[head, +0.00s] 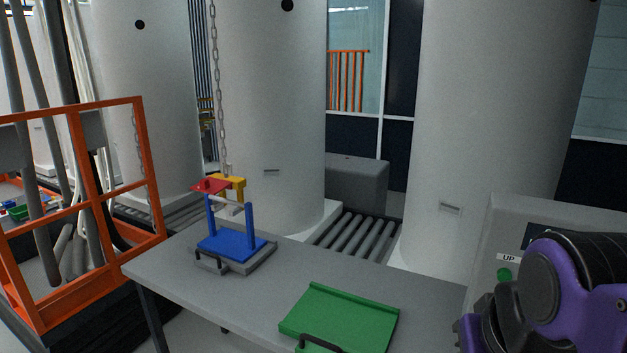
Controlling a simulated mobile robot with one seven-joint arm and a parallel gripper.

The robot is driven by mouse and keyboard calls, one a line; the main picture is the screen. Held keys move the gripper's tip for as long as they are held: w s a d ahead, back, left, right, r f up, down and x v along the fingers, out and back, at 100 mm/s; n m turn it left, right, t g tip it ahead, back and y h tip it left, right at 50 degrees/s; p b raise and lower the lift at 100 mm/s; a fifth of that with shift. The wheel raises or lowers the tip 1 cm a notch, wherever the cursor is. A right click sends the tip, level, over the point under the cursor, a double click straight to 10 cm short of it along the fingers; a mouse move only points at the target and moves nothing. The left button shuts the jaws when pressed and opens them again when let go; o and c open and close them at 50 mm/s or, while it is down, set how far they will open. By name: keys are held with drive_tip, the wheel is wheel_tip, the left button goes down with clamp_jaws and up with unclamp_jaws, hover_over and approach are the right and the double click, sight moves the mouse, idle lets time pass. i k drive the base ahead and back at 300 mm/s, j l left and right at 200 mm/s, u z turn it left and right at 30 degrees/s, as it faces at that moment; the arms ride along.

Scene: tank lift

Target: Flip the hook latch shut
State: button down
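A yellow hook (236,181) hangs at the lower end of a chain (217,80), above the left part of the grey table. A flat red piece, which looks like the hook latch (209,186), sticks out to the left of the yellow hook, roughly level. Just below is a light crossbar (229,206) between two blue posts of a blue carrier (231,246). Whether the hook is around the bar or only beside it is too small to tell. My gripper is out of view; only a purple and black part of my arm shows at the lower right.
The blue carrier stands on a grey tray with a dark handle on the table (185,285). A green tray (340,318) lies at the front right. An orange railing (85,205) stands left. A grey panel with an UP button (504,275) is at right. Large white tanks stand behind.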

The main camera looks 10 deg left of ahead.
sight(212, 185)
drive_tip(key=u, duration=1.1)
drive_tip(key=i+j+z, duration=0.35)
drive_tip(key=i+j, duration=0.55)
drive_tip(key=i, duration=0.25)
drive_tip(key=i+j+z, duration=0.3)
drive_tip(key=i+j, duration=0.75)
drive_tip(key=j, duration=0.15)
drive_tip(key=k+z, duration=0.25)
drive_tip(key=i+j+u, duration=0.1)
drive_tip(key=j, duration=0.1)
